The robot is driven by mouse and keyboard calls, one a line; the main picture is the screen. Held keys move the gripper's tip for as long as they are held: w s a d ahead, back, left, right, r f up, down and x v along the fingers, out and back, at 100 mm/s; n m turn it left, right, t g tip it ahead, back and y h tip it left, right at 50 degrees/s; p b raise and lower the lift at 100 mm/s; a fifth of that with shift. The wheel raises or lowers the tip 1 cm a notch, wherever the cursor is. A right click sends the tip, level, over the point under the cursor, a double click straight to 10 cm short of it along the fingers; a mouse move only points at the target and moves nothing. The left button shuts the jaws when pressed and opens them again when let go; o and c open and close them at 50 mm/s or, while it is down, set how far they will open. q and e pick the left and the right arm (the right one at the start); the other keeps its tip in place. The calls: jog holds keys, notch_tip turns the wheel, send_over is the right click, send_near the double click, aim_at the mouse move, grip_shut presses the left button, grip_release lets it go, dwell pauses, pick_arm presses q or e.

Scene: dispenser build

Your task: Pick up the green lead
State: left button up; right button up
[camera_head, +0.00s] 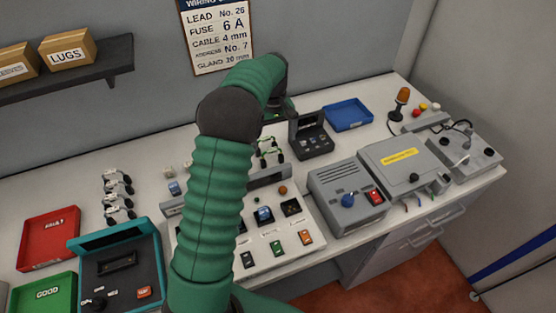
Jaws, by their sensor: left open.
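Small leads with green parts and dark ends (270,152) lie on the white bench behind the control panel, just right of my left arm. They are small and partly hidden, so I cannot tell exactly how many there are. My green left arm rises through the middle of the view, bends at a dark joint and reaches away toward the back of the bench. My left gripper (279,112) is at its far end, small and dark, behind and above the green leads. It is open, and no object shows in it. My right gripper is out of view.
A dispenser panel with coloured switches (278,262) stands in front. A black case (311,136), blue tray (347,115) and grey machine (348,197) are to the right. Several white-and-black leads (118,195), red tray (48,238), green tray (43,293) and teal tester (118,268) are left.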

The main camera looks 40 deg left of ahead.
aim_at(272, 152)
pick_arm(q)
jog(key=f, duration=0.1)
jog(key=a+f, duration=0.1)
jog(key=f, duration=0.1)
jog(key=a+f, duration=0.1)
jog(key=f, duration=0.1)
jog(key=shift+w, duration=0.25)
jog(key=f, duration=0.4)
jog(key=shift+s+p, duration=0.25)
jog(key=shift+p, duration=0.05)
jog(key=shift+d+f, duration=0.25)
jog(key=shift+d, duration=0.05)
jog(key=shift+w+d, duration=0.15)
jog(key=shift+d, duration=0.25)
jog(key=shift+c, duration=0.9)
jog(key=shift+a, duration=0.1)
jog(key=shift+c, duration=1.1)
jog(key=shift+a+f, duration=0.1)
jog(key=shift+a, duration=0.35)
jog(key=c, duration=0.7)
jog(key=shift+d, duration=0.15)
jog(key=c, duration=0.4)
jog(key=shift+d, duration=0.15)
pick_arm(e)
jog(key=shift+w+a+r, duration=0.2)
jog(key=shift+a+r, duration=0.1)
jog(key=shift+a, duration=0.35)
